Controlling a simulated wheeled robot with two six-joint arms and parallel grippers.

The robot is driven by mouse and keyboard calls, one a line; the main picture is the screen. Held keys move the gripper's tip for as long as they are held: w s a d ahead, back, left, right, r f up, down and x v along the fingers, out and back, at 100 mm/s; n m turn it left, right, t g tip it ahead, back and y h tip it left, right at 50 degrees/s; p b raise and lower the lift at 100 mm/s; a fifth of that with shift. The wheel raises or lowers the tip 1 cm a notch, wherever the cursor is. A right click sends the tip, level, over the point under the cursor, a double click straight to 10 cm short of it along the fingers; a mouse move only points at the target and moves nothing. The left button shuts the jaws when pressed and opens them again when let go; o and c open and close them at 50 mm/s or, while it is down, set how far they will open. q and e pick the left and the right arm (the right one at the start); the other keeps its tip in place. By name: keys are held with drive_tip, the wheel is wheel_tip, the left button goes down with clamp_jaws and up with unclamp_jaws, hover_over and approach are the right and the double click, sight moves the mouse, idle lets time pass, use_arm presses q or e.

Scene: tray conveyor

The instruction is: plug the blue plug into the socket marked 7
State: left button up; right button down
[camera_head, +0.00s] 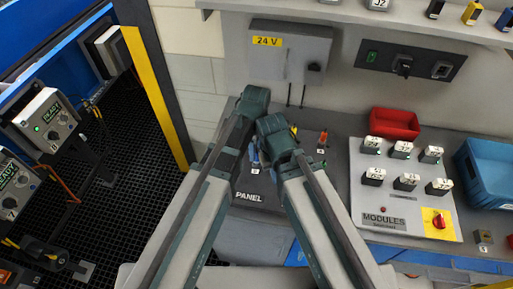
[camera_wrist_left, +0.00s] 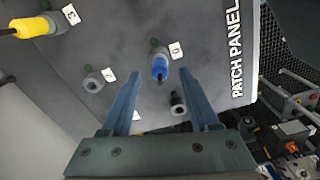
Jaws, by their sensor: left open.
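In the head view my left gripper (camera_head: 254,100) is above the panel. My right gripper (camera_head: 275,132) is close beside it, its jaws not clear. Other round sockets (camera_wrist_left: 93,82) sit on the panel. I cannot read a 7 on it.
A yellow plug (camera_wrist_left: 36,25) stands in the panel. A modules board (camera_head: 410,190), a red bin (camera_head: 395,124) and a blue bin (camera_head: 487,170) are to the right. A 24 V box (camera_head: 290,52) is on the wall. At left, a READY unit (camera_head: 12,185) appears marked 7.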

sight(257, 152)
use_arm(q)
wheel_tip(257, 152, down, 4)
drive_tip(key=shift+r+b, duration=0.2)
drive_tip(key=shift+b, duration=1.05)
use_arm(e)
wheel_tip(257, 152, down, 4)
drive_tip(key=shift+r, duration=0.25)
use_arm(q)
drive_tip(key=shift+r, duration=0.1)
clamp_jaws()
drive_tip(key=shift+r+p, duration=0.25)
drive_tip(key=shift+p, duration=0.05)
use_arm(e)
drive_tip(key=shift+r, duration=0.3)
